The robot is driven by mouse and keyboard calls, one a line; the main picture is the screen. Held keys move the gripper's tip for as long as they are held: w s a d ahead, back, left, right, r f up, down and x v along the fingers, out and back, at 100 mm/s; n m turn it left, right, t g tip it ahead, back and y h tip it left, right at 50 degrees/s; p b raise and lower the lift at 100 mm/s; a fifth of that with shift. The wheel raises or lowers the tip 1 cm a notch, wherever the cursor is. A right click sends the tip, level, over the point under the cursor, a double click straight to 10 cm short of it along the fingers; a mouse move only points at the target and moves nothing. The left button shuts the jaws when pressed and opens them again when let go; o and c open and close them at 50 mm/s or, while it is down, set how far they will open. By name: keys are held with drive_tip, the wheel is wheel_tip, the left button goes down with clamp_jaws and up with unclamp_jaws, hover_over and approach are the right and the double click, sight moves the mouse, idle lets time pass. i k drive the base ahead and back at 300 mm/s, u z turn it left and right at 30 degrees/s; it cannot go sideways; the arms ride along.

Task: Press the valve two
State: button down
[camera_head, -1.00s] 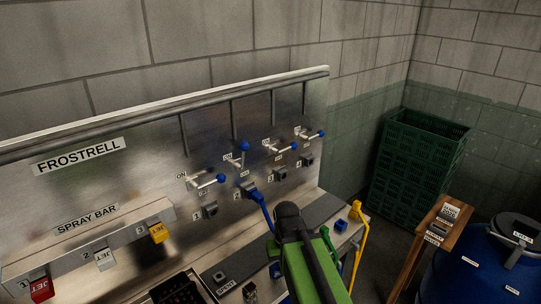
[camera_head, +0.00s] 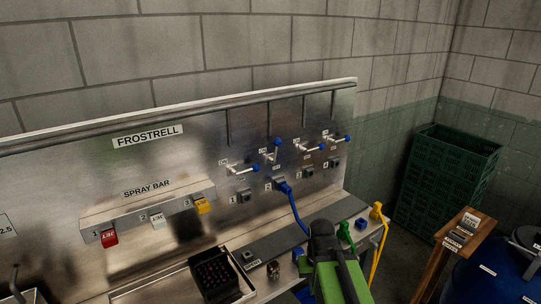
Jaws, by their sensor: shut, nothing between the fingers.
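Valve two (camera_head: 272,152) is the second from the left of several lever valves on the steel panel. Its blue-tipped lever stands up at a slant, while the levers beside it lie over toward the right. Below it is a socket marked 2 (camera_head: 279,185) with a blue plug and hose in it. My own green and dark arm shows at the bottom, in front of the bench and well short of the valve. Its fingertips do not show.
Valve one (camera_head: 242,169) and the third valve (camera_head: 310,147) flank valve two. A spray bar box (camera_head: 128,219) with red, white and yellow switches is at left. A dark green crate (camera_head: 445,180), wooden stand (camera_head: 455,240) and blue drum (camera_head: 470,285) stand right.

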sight(277, 141)
drive_tip(key=u, duration=1.25)
drive_tip(key=k, duration=0.15)
drive_tip(key=u, duration=2.8)
drive_tip(key=k, duration=1.9)
drive_tip(key=z, duration=0.95)
drive_tip(key=i, duration=1.05)
drive_tip(key=u, duration=0.1)
